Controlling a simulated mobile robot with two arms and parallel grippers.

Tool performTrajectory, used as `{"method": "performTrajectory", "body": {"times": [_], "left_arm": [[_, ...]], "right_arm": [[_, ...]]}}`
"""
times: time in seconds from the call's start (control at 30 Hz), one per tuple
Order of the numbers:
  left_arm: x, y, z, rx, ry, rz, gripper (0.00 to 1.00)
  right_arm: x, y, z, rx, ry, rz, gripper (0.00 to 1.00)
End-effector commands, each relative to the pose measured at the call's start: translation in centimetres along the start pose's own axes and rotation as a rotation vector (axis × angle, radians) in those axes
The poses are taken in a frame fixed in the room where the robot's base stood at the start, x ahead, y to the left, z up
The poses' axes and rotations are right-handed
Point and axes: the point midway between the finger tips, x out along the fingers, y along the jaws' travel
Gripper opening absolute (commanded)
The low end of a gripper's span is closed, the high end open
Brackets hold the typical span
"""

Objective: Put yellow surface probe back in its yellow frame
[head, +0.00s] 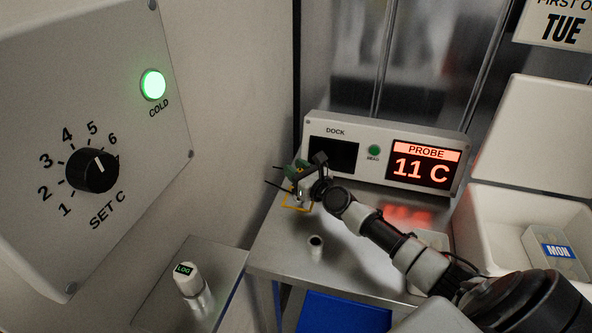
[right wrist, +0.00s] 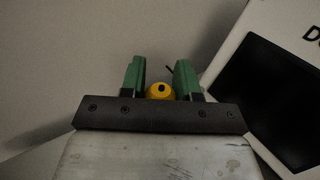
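My right gripper (head: 296,174), with green fingers, reaches over the left end of the steel table in the head view. In the right wrist view a yellow rounded piece with a dark spot, which I take for the yellow surface probe (right wrist: 158,91), sits between the green fingers and appears to touch both. The palm hides its lower part. The yellow frame (head: 296,208) shows as a thin yellow outline on the table just below the gripper, partly covered by it. Thin dark rods stick out left of the fingers. My left gripper is not in view.
A dock box (head: 458,143) with a screen reading PROBE 11 C stands behind the gripper. A small white cylinder with a dark top (head: 316,247) stands in front.

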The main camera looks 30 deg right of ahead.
Motion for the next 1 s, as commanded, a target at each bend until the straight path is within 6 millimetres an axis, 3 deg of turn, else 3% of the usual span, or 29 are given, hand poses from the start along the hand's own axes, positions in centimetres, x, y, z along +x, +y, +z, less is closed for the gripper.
{"method": "performTrajectory", "body": {"times": [0.03, 0.13, 0.5, 1.0], "left_arm": [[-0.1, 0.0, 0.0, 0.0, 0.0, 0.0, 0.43], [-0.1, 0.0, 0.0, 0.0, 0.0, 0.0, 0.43], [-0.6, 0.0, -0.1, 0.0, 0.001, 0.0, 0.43], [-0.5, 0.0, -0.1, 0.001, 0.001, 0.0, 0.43]], "right_arm": [[0.0, 0.0, 0.0, 0.0, 0.001, 0.0, 0.39], [0.0, 0.0, 0.0, 0.0, 0.001, 0.0, 0.54], [-0.1, 0.0, 0.5, -0.001, 0.001, 0.0, 0.54], [-9.4, 0.0, 0.1, -0.002, 0.004, 0.001, 0.54]]}}
